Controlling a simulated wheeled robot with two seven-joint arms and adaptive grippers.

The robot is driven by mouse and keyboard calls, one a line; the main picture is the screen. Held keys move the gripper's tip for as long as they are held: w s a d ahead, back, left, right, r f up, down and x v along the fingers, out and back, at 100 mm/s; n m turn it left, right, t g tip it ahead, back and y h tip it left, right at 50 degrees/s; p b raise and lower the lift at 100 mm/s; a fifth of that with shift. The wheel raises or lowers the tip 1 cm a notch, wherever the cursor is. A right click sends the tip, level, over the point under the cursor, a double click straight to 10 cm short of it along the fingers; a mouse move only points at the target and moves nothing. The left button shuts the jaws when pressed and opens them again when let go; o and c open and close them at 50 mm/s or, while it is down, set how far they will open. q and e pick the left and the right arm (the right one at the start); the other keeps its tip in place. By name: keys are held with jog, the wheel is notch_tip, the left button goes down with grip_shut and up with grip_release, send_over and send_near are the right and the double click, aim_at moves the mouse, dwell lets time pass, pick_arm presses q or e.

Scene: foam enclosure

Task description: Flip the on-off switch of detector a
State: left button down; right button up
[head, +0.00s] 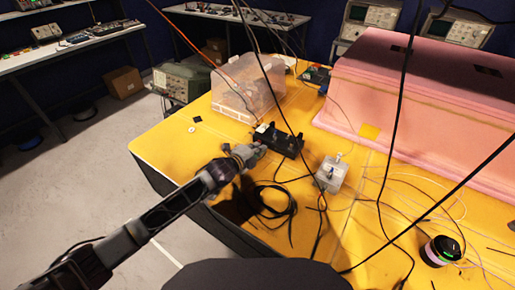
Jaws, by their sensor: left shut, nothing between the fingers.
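A long black device (283,142) lies on the yellow tabletop, left of the middle of the table. No label can be read, so I cannot tell if it is detector a. No on-off switch can be made out on it. My left gripper (257,149) is at the near left end of this device, with its fingers shut and empty. I cannot tell whether the fingertips touch it, and they hide part of that end. My right gripper is not in view.
A grey metal box (331,174) stands right of the black device. A clear cover (248,84) is behind it, and a large pink foam block (420,95) fills the back right. Loose black cables (268,207) lie in front. A round black device (441,250) sits at right.

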pick_arm(q)
jog(key=shift+w+d+r+p, duration=0.1)
jog(key=shift+r+p, duration=0.55)
jog(key=shift+r, duration=0.3)
jog(key=shift+f, duration=0.25)
